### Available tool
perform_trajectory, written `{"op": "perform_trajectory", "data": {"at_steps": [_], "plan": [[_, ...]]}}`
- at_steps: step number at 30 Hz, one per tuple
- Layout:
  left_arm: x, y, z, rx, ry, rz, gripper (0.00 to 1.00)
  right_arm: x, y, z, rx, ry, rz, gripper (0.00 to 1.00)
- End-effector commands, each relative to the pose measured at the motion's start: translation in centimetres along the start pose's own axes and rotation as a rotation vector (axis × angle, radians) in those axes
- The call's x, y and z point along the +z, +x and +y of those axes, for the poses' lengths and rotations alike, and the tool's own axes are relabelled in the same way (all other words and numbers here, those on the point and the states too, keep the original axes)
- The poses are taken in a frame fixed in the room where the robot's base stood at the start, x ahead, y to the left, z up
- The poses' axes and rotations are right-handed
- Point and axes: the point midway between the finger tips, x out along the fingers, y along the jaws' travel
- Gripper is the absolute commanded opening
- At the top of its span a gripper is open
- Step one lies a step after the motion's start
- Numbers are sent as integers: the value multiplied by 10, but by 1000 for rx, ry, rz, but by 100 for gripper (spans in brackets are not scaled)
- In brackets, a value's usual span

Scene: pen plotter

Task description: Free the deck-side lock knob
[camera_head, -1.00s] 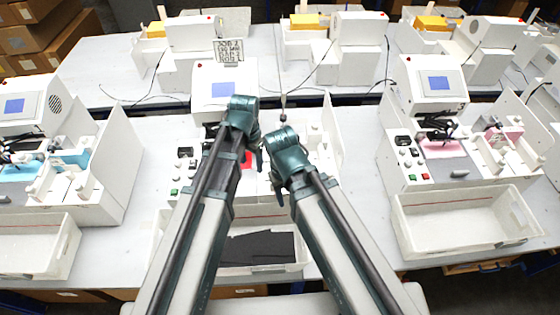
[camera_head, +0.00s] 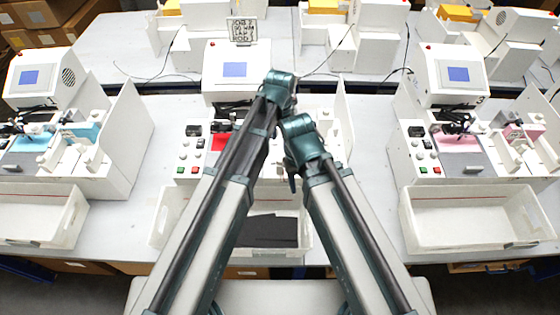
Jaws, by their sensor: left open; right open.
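The middle pen plotter (camera_head: 229,88) stands on the table straight ahead, with a blue screen (camera_head: 235,69). Part of its red work piece (camera_head: 220,141) shows left of my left arm. My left gripper (camera_head: 282,88) is over the plotter's deck area, with its fingers mostly hidden behind the wrist. My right gripper (camera_head: 301,150) is lower and just right of it, over the plotter's front right part. Both are open, and I see nothing held. My arms hide much of the deck, and I cannot make out the deck-side lock knob.
A white tray (camera_head: 165,222) with dark sheets (camera_head: 268,231) sits in front of the plotter. Similar plotters stand left (camera_head: 35,78) and right (camera_head: 452,80). A sign (camera_head: 242,31) stands behind the screen. Clear table lies on both sides (camera_head: 372,150).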

Motion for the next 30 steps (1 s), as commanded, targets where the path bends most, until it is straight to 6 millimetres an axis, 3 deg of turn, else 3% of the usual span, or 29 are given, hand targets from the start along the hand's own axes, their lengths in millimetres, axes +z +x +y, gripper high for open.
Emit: {"op": "perform_trajectory", "data": {"at_steps": [1, 15, 21, 30], "plan": [[0, 16, 0, 0, 0, 0, 66, -1, 16, -1, 0, 1, 1, 50], [0, 81, 0, 0, 0, 0, 66, -5, 81, -7, 1, 1, 3, 50], [0, 94, 0, 0, 0, 0, 66, -6, 94, -8, 2, -3, 3, 50], [0, 94, 0, 0, 0, 0, 66, -6, 93, -8, 2, -4, 2, 50]]}}
